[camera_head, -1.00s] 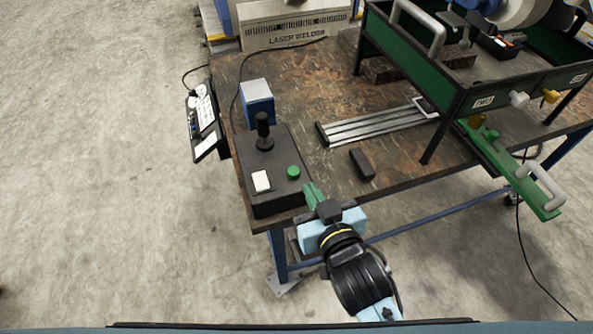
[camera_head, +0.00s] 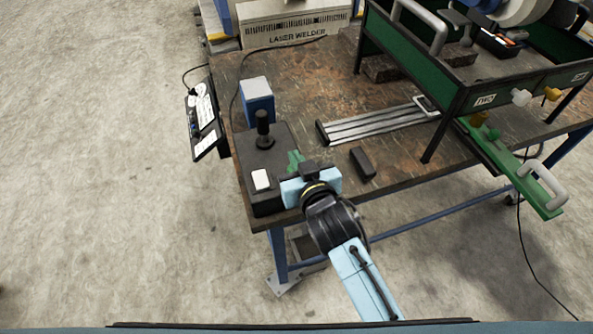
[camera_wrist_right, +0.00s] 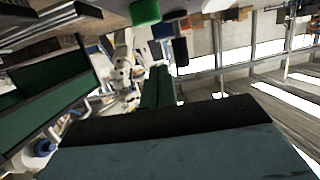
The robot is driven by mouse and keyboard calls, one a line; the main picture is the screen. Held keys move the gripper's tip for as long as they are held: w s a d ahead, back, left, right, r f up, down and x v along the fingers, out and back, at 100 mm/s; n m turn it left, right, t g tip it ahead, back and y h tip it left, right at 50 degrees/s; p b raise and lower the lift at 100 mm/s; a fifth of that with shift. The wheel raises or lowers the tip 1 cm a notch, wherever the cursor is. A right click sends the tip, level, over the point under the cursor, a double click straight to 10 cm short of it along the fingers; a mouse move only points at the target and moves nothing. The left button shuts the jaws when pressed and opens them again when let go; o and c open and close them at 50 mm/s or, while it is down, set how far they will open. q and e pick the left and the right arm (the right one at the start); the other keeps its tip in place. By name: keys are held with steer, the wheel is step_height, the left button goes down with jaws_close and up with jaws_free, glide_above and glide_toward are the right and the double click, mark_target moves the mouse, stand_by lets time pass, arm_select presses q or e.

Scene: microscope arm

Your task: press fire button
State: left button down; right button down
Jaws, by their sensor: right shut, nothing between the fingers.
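The black control box (camera_head: 263,195) sits at the table's near left corner, with a black joystick (camera_head: 263,130) and a white rectangular switch (camera_head: 261,180). In the head view my right gripper (camera_head: 294,157), with green fingers, reaches over the box and hides its green button. The button (camera_wrist_right: 145,12) shows at the top of the right wrist view, which looks upside down. The shut, empty fingers (camera_wrist_right: 157,75) appear apart from it, on its upper side. Touching is not visible. My left gripper is not in view.
A blue box (camera_head: 258,108) stands behind the control box. A small black block (camera_head: 362,163) lies to the gripper's right. A metal rail piece (camera_head: 375,124) and a green-sided rack (camera_head: 480,92) are farther right on the table (camera_head: 300,75).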

steer(key=shift+w+f+b, duration=0.1)
steer(key=shift+f+b, duration=0.35)
steer(key=shift+f, duration=1.6)
step_height(320, 180, down, 2)
steer(key=shift+f+b, duration=0.1)
steer(key=shift+b, duration=0.4)
steer(key=shift+f, duration=0.1)
steer(key=shift+r+p, duration=0.5)
steer(key=shift+p, duration=0.15)
steer(key=r+p, duration=0.2)
steer(key=s+r+p, duration=0.1)
steer(key=r, duration=0.1)
steer(key=shift+d+r+p, duration=0.1)
steer(key=shift+r+p, duration=0.05)
steer(key=shift+p, duration=0.25)
steer(key=v, duration=0.9)
